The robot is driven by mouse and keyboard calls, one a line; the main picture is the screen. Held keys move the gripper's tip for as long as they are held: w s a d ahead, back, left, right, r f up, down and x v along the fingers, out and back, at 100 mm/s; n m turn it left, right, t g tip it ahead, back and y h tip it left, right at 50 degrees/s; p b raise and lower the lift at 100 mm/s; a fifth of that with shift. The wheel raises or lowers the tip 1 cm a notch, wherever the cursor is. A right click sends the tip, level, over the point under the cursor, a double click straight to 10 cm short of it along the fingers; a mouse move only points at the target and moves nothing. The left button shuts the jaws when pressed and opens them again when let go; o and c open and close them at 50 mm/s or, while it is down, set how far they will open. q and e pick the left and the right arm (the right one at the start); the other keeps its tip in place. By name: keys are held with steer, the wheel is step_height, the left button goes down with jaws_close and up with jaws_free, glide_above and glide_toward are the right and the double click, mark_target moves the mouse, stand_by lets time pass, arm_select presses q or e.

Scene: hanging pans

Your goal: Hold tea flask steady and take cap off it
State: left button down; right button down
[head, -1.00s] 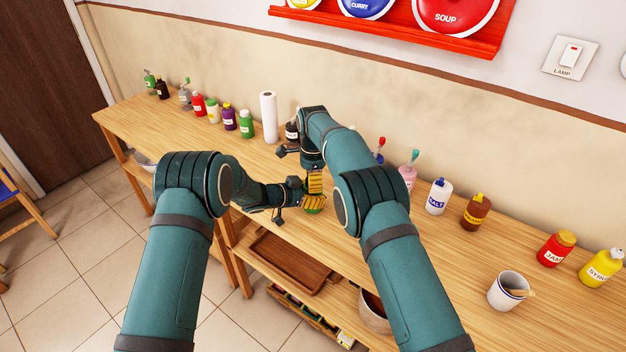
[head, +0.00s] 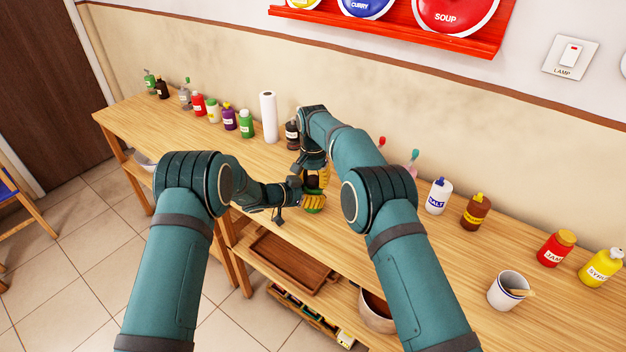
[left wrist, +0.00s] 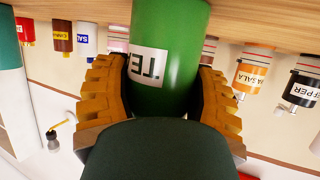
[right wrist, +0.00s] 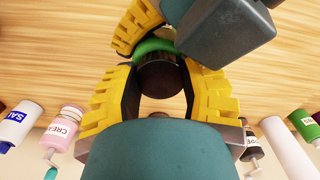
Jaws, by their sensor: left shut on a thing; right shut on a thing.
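The green tea flask (left wrist: 182,50) stands upright on the wooden counter in the left wrist view, its white label partly showing. My left gripper (left wrist: 165,75) is shut on the flask's body, one yellow finger on each side. In the head view only a little of the flask (head: 313,211) shows below the left gripper (head: 313,199). My right gripper (right wrist: 160,70) is shut on the dark brown cap (right wrist: 160,78), above the flask. Green of the flask (right wrist: 153,46) shows just beyond the cap. I cannot tell whether the cap still touches the flask.
Several bottles line the wall, including a pepper bottle (head: 292,134), a salt bottle (head: 438,196) and a brown bottle (head: 476,212). A paper roll (head: 268,117) stands behind. A white mug (head: 508,290) is at right.

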steer(key=c, duration=0.5)
jaws_free()
steer(key=shift+r, duration=2.25)
steer(key=shift+s+a+r+m, duration=0.1)
steer(key=shift+a+r+m, duration=0.1)
steer(key=shift+r+m, duration=0.45)
steer(key=shift+d+r+m, duration=0.2)
steer(key=shift+r+m, duration=0.65)
steer(key=shift+r, duration=0.2)
steer(key=shift+f, duration=3.95)
